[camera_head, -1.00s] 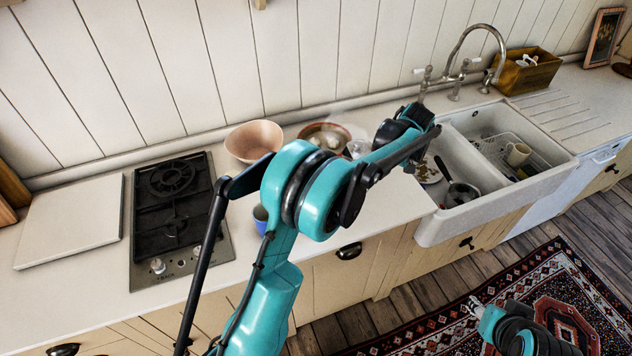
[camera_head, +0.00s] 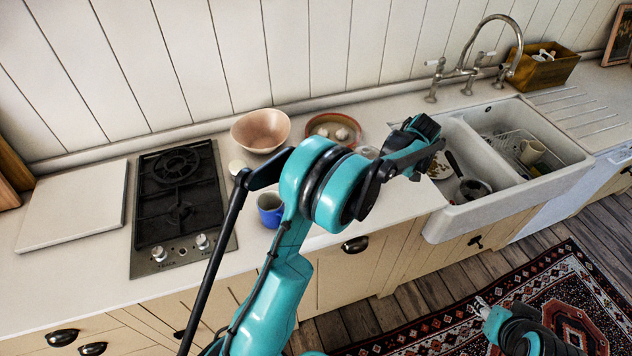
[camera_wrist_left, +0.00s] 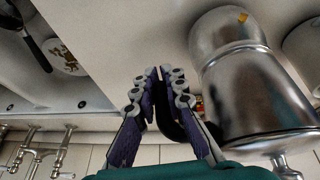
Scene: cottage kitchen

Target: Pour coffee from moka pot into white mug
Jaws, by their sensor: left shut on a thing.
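The silver moka pot (camera_wrist_left: 245,85) fills the right of the left wrist view, its body lying across the picture. My left gripper (camera_wrist_left: 158,72) is shut on its black handle (camera_wrist_left: 172,122); it also shows in the head view (camera_head: 428,130), over the counter beside the sink. In the head view my own arm mostly hides the pot. A small white round thing (camera_head: 236,167) stands right of the stove, partly hidden; I cannot tell if it is the white mug. My right gripper (camera_head: 480,308) is low at the right, over the rug.
A blue mug (camera_head: 270,212) stands near the counter's front edge. A pink bowl (camera_head: 260,130) and a brown bowl (camera_head: 334,128) stand at the back. The black stove (camera_head: 178,205) and a white board (camera_head: 72,205) are left. The sink (camera_head: 470,215) holds dishes and a pan.

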